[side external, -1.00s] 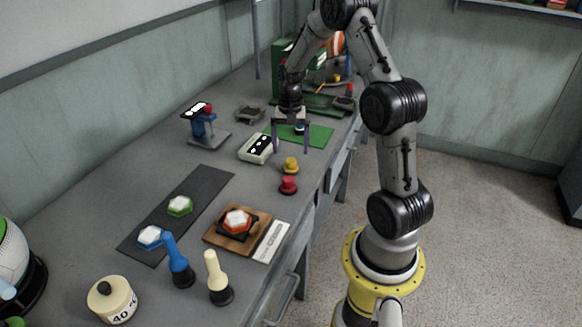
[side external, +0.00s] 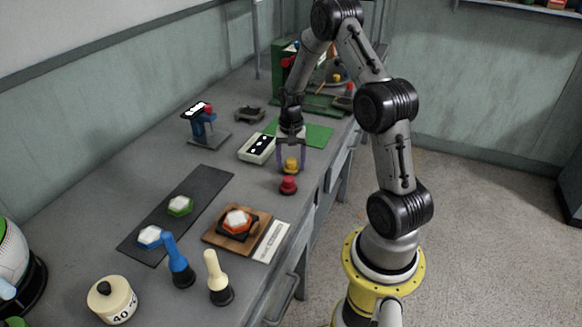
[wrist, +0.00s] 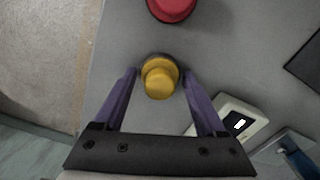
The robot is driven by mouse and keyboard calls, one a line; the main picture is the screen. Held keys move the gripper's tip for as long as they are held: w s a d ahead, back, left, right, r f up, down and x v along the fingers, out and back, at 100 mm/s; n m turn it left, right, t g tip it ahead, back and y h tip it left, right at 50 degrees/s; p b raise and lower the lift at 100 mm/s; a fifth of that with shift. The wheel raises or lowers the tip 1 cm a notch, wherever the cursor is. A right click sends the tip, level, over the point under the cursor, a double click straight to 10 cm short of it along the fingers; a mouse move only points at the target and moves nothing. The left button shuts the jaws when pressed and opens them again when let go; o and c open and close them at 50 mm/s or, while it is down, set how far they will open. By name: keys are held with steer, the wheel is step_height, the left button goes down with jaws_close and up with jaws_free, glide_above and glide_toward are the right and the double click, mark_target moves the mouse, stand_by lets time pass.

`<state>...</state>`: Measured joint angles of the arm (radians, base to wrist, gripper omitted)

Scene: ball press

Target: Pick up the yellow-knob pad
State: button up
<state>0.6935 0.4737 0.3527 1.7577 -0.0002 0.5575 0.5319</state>
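The yellow-knob pad (side external: 291,166) stands upright on the grey bench, close behind the red-knob pad (side external: 288,185). My gripper (side external: 291,168) points down over the yellow-knob pad with one finger on each side of it. In the wrist view the yellow-knob pad (wrist: 159,78) lies between the purple fingertips of my open gripper (wrist: 158,75), and a gap shows beside each finger. The red-knob pad (wrist: 171,8) is at the top of the wrist view, beyond the fingertips.
A pale box with a black panel (side external: 257,148) is just left of my gripper, and a green mat (side external: 316,135) lies behind it. A blue stand (side external: 203,128) is further left. A wooden board with an orange-and-white hexagon (side external: 222,239) is nearer. The bench's right edge is close.

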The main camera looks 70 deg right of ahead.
steer(key=c, duration=1)
steer(key=shift+r, duration=0.15)
steer(key=shift+r, duration=0.6)
steer(key=s+a+r, duration=0.3)
steer(key=r, duration=0.1)
steer(key=s+a+r, duration=0.3)
steer(key=s, duration=0.1)
steer(key=s+a+r, duration=0.3)
steer(key=r, duration=0.1)
steer(key=shift+s+r, duration=0.3)
steer(key=shift+s, duration=0.1)
